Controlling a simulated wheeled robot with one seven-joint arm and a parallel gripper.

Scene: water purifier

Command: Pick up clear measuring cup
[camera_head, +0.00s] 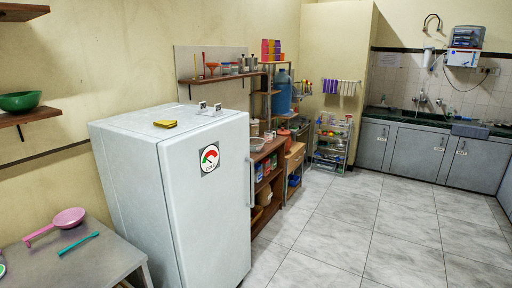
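I cannot pick out the clear measuring cup with certainty. A small pale, see-through vessel (270,136) stands on the low wooden shelf unit behind the fridge, but it is too small to tell what it is. Several small containers (230,68) stand on the wall shelf above the fridge, also too small to identify. My gripper is not in view.
A white fridge (215,205) stands in the near middle and hides part of the shelf unit (262,153). A grey table (75,262) with a pink pan (69,218) is at lower left. Tiled floor (365,235) is clear up to the grey sink cabinets (412,150).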

